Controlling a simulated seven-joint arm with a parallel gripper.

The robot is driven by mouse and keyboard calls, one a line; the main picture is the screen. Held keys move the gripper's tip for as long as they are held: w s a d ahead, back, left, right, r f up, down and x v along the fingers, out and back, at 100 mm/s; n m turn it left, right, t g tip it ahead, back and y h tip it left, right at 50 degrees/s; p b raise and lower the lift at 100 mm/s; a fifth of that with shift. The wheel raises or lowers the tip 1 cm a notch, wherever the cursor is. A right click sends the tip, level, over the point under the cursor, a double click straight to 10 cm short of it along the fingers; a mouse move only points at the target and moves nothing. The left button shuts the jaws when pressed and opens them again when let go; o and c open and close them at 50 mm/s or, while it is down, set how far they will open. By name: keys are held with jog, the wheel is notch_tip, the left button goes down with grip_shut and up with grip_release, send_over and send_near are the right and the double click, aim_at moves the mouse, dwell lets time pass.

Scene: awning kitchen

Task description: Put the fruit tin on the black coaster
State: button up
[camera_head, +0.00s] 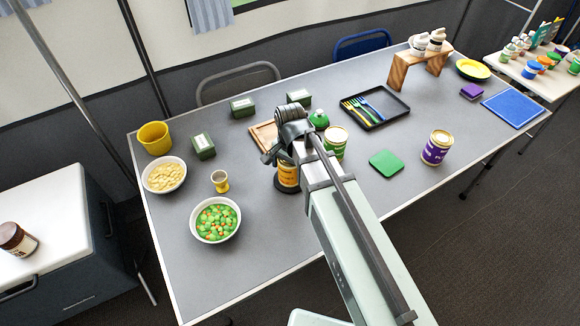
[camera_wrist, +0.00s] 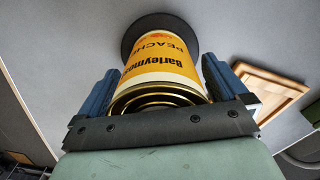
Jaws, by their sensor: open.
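The fruit tin (camera_head: 288,174) is yellow with an orange band and stands upright beneath my gripper in the head view. Its "Peaches" label shows in the wrist view (camera_wrist: 160,62). The black coaster (camera_head: 284,190) is a dark round disc under the tin's base; it also shows around the base in the wrist view (camera_wrist: 139,27). The tin appears to rest on it. My gripper (camera_wrist: 160,66) is open, with one blue-padded finger on each side of the tin. A gap shows by the right finger; contact on the left is unclear. My arm hides part of the tin in the head view.
A wooden board (camera_head: 264,135) lies just behind my gripper. A green-labelled tin (camera_head: 335,142) and a green coaster (camera_head: 386,163) are to the right, with a purple tin (camera_head: 437,148) beyond. An egg-cup-like yellow cup (camera_head: 220,182) and a vegetable bowl (camera_head: 215,220) are left.

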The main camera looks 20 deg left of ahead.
jog(key=shift+r, duration=6.15)
